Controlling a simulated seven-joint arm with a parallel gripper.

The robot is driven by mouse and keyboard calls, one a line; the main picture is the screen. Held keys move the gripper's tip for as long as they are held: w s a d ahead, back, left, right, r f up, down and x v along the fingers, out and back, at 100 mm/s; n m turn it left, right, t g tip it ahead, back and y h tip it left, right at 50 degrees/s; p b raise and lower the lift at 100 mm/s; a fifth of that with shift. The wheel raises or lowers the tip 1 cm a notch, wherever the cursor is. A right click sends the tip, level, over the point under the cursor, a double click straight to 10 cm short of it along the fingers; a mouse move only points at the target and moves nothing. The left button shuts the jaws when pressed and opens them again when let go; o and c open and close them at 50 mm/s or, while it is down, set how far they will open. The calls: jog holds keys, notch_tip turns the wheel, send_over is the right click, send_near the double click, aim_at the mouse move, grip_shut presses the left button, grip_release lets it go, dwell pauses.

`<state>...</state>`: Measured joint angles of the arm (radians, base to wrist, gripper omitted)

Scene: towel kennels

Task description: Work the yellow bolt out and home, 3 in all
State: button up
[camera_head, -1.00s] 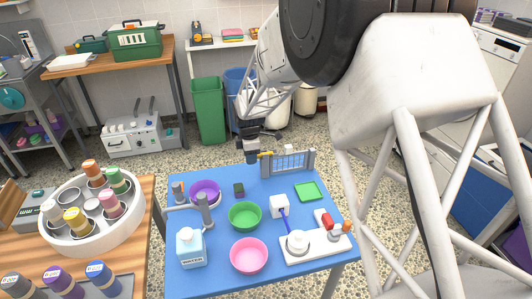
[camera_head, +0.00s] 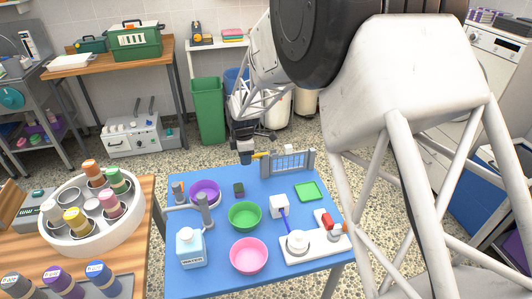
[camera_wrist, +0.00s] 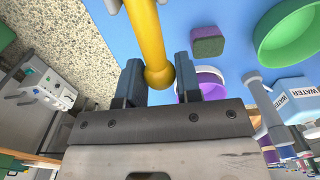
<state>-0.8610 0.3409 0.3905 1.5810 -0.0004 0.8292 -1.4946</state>
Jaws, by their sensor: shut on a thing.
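The yellow bolt (camera_head: 260,155) sits on the left post of the small barred gate (camera_head: 290,163) at the table's back edge. It sticks out to the left of the post, towards my gripper (camera_head: 246,158). In the wrist view the bolt (camera_wrist: 148,35) is a yellow rod with a rounded knob at its end. My gripper (camera_wrist: 159,80) has its dark fingers on either side of the knob and is shut on it. How far the rod reaches into the gate's fittings is too small to tell.
The blue table (camera_head: 215,263) holds purple (camera_head: 205,191), green (camera_head: 244,216) and pink (camera_head: 248,256) bowls, a water jug (camera_head: 190,248) and a white board (camera_head: 318,250) with fittings. A dark green block (camera_head: 239,189) lies near the purple bowl.

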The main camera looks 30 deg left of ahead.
jog(key=shift+w+d, duration=1.2)
jog(key=shift+d, duration=0.05)
dwell(1.2)
jog(key=shift+s+a, duration=0.3)
jog(key=shift+a, duration=0.05)
jog(key=shift+s+a, duration=0.95)
dwell(0.7)
jog(key=shift+w+d, duration=1.25)
jog(key=shift+d, duration=0.05)
dwell(0.8)
